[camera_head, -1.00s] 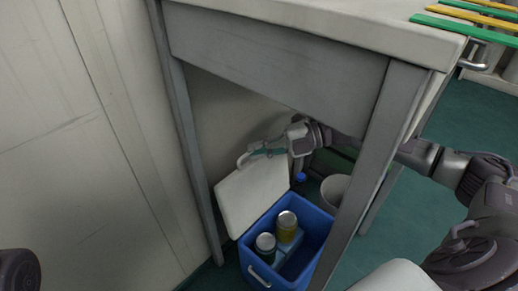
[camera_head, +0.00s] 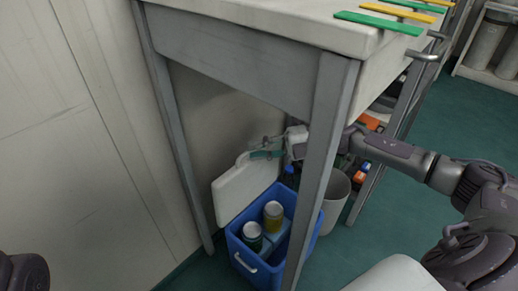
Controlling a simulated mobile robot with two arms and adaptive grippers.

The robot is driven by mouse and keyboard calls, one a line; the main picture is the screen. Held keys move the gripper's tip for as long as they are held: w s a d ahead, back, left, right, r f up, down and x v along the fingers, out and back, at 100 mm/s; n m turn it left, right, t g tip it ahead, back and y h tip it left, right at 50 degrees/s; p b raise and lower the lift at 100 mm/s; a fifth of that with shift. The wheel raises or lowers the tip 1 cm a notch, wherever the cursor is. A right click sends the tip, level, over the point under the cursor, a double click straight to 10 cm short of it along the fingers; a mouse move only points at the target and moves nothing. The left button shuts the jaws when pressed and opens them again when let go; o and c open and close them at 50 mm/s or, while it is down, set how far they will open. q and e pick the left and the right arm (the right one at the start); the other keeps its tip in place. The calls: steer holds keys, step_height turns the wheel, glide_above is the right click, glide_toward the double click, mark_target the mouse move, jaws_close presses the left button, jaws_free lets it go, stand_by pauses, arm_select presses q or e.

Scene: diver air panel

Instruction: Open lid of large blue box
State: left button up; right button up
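The large blue box (camera_head: 242,261) stands on the floor under the grey table. Its white lid (camera_head: 243,190) is raised and tilted back behind the box, towards the wall, so the inside shows.
A table leg (camera_head: 318,170) stands in front of the box's right side and my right arm. A light bin (camera_head: 333,203) and a dark bottle with a blue cap (camera_head: 290,173) are right of the box. The wall (camera_head: 60,150) is close on the left.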

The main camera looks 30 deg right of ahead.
steer(key=v, duration=1.2)
steer(key=shift+r, duration=0.1)
